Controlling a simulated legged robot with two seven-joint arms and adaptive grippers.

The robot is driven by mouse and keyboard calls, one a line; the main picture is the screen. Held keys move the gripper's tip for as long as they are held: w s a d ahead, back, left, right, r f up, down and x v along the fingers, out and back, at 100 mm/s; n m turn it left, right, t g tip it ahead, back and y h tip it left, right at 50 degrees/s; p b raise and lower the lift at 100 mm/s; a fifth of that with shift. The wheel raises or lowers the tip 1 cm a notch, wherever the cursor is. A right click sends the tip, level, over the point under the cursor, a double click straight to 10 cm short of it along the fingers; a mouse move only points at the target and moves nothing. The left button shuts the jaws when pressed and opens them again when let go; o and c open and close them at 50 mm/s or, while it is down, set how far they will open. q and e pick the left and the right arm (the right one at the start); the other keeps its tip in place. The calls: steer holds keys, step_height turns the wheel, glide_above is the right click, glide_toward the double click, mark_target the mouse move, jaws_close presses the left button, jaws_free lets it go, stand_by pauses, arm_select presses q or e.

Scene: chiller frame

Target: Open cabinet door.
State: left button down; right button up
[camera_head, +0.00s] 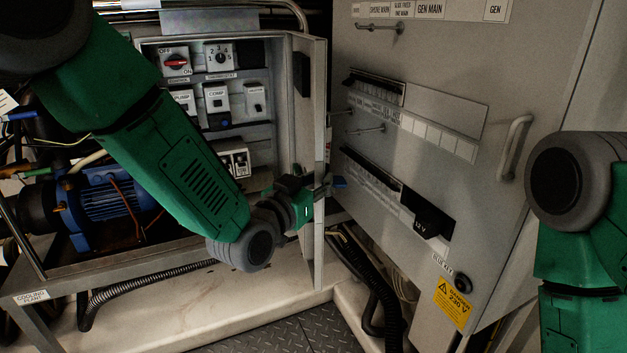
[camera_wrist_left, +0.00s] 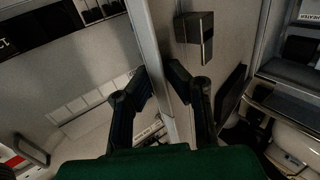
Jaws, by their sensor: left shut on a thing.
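The cabinet (camera_head: 268,140) is a grey box with switches inside, left of centre in the head view. Its grey door (camera_head: 308,85) stands open, swung out toward me on the cabinet's right side. My left gripper (camera_head: 322,188) is at the door's free edge, below mid-height. In the left wrist view the door (camera_wrist_left: 153,65) runs between the two dark fingers of my left gripper (camera_wrist_left: 164,115), one on each side of it. The gripper is shut on the door edge. My right arm shows at the right edge of the head view, but its gripper is out of view.
A large grey panel (camera_head: 400,70) with breakers and a handle (camera_head: 514,147) stands close to the right of the door. A blue motor (camera_head: 108,200) sits at the left. Black hoses (camera_head: 368,275) run down below the door. Checker-plate floor (camera_head: 300,332) shows at the bottom.

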arm_select(q)
steer(key=shift+s+d+f, duration=0.1)
steer(key=shift+s+f, duration=0.25)
steer(key=shift+f, duration=0.05)
steer(key=c, duration=1.5)
jaws_free()
steer(key=shift+w+d+r, duration=0.1)
steer(key=shift+d+r, duration=0.05)
steer(key=shift+r, duration=0.1)
steer(key=shift+s+a, duration=0.25)
steer(key=shift+a, duration=0.1)
steer(key=v, duration=1.1)
steer(key=shift+s+d, duration=0.15)
